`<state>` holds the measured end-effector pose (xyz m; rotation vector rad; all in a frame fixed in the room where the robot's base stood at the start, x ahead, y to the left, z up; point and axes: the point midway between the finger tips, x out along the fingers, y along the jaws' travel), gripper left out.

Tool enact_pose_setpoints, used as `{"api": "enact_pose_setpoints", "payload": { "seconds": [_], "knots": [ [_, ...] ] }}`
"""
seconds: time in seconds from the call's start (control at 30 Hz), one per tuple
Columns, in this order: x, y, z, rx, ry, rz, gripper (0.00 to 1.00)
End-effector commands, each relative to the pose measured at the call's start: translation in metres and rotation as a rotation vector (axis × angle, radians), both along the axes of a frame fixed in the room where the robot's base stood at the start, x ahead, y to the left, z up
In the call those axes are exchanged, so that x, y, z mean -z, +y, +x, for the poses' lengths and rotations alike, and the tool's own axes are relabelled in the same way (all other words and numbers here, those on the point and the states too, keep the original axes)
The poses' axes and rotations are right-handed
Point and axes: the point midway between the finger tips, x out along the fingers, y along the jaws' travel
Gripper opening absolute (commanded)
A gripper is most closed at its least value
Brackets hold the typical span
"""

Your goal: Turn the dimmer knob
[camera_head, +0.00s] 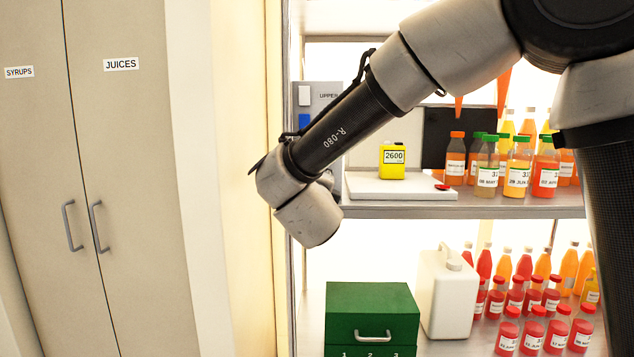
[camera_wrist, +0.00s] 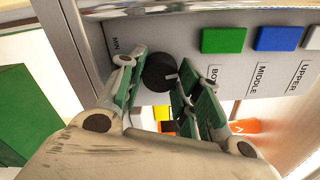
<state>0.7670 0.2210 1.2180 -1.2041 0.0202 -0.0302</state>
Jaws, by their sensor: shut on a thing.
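The dimmer knob (camera_wrist: 158,72) is black and round with a pale pointer line. It sits on a grey control panel (camera_wrist: 185,22) in the wrist view, with "MIN" printed to its left. My gripper (camera_wrist: 165,76) has its green-padded fingers on both sides of the knob and is shut on it. In the head view the panel (camera_head: 328,96) shows behind my arm at the shelf's left post. The knob and my fingers are hidden there by my own wrist.
Green (camera_wrist: 224,40) and blue (camera_wrist: 276,38) buttons sit right of the knob. The upper shelf (camera_head: 420,210) holds a yellow container (camera_head: 392,160) and several bottles. Below stand a green drawer box (camera_head: 372,302) and a white canister (camera_head: 447,295). A cabinet (camera_head: 120,170) stands left.

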Motion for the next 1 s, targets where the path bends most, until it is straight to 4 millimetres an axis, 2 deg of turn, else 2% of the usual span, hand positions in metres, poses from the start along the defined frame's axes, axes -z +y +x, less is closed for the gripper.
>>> {"api": "enact_pose_setpoints", "payload": {
  "seconds": [1.0],
  "knots": [
    [0.0013, 0.0002, -0.0004, -0.002, 0.033, -0.905, 0.1]
  ]
}}
